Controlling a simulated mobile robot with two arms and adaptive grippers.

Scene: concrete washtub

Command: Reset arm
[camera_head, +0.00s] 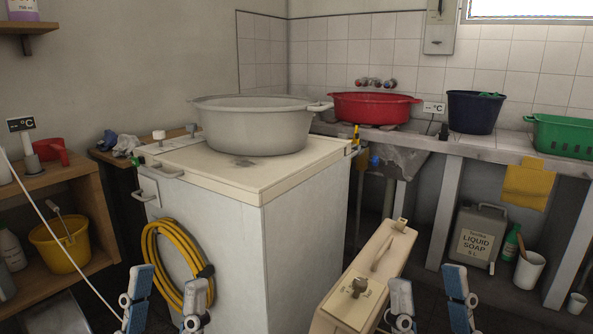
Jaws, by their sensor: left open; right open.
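My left gripper (166,303) is at the lower left of the head view, fingers apart and empty, in front of the white cabinet (215,235). My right gripper (429,303) is at the lower right, fingers apart and empty. Its left finger overlaps the lower right part of the cream-coloured long box (372,262) in the picture; I cannot tell how close they are. Both grippers point upward in the picture, with only their finger ends in view. Nothing is held by either one.
A grey tub (255,128) sits on the cabinet, and a coiled yellow hose (155,255) hangs on its side. A red tub (372,108), a dark bucket (474,112) and a green basket (562,137) stand on the concrete counter (470,150). A wooden shelf (98,215) stands at left.

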